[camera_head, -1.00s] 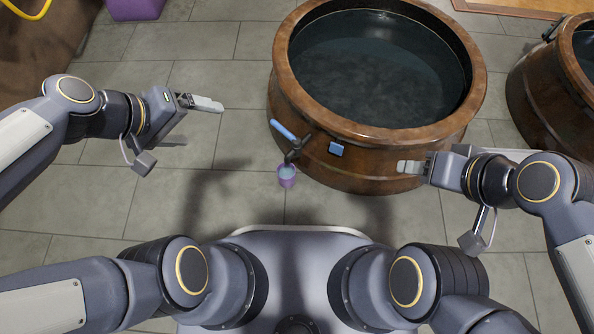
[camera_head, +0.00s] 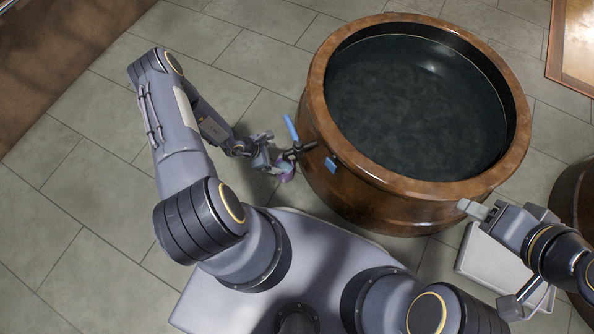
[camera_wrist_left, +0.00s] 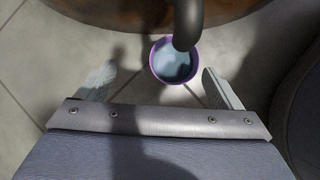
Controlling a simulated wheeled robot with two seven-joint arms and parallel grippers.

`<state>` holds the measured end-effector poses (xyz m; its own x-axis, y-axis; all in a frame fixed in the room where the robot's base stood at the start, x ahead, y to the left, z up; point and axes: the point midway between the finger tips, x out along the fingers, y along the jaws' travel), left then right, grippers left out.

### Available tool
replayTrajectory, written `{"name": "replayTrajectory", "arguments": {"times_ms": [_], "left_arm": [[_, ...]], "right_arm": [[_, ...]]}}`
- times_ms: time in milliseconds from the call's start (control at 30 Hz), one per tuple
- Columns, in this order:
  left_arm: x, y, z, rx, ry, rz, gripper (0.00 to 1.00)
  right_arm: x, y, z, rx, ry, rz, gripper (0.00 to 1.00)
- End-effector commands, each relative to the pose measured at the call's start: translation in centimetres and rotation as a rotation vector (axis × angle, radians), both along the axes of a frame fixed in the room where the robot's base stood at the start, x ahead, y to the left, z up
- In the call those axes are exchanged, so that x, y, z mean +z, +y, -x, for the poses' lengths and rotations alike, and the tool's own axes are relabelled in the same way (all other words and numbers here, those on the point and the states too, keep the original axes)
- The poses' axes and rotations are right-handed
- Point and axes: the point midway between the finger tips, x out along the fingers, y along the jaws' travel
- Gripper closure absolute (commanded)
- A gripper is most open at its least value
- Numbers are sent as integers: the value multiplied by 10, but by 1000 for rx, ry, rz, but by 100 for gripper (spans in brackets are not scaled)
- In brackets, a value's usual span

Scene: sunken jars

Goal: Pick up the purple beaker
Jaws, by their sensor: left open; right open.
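The small purple beaker (camera_head: 288,176) stands upright beneath the dark spout of a tap (camera_head: 296,151) on the side of a large vat. In the left wrist view the beaker (camera_wrist_left: 160,76) shows from above with pale bluish contents, and the spout hides part of its rim. My left gripper (camera_head: 270,163) is open beside the beaker. Its two fingers (camera_wrist_left: 159,70) show to the left and right of the beaker, with gaps on both sides. My right gripper (camera_head: 468,208) is open and empty near the vat's lower right side.
The brown vat (camera_head: 320,130) holds dark liquid and stands just right of the beaker. The tap has a blue handle (camera_head: 291,128), and a blue square (camera_head: 330,165) sits on the vat wall. Another vat (camera_head: 575,200) is at the right edge. Tiled floor (camera_head: 90,205) is clear at left.

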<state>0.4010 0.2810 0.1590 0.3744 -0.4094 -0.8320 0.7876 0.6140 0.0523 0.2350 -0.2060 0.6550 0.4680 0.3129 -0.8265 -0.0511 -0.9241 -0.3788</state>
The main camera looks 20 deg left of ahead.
Motion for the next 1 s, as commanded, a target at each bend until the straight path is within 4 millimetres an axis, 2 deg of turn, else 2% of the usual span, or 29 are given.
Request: {"name": "replayTrajectory", "arguments": {"times_ms": [33, 133, 367, 600, 733, 1000], "left_arm": [[-10, -4, 8, 23, 26, 11, 12], [-23, -8, 14, 45, 50, 19, 12], [-47, -19, 6, 46, 52, 21, 12], [-78, -32, -5, 47, 52, 22, 12], [-86, -38, -10, 47, 51, 21, 12], [-86, -39, -12, 45, 51, 20, 12]], "right_arm": [[1, 0, 0, 0, 0, 0, 53], [-1, 0, 0, 0, 0, 0, 53], [-15, 0, 0, 0, 0, 0, 53], [-39, 0, 0, 0, 0, 0, 53], [-43, 0, 0, 0, 0, 0, 53], [-42, 0, 0, 0, 0, 0, 53]]}}
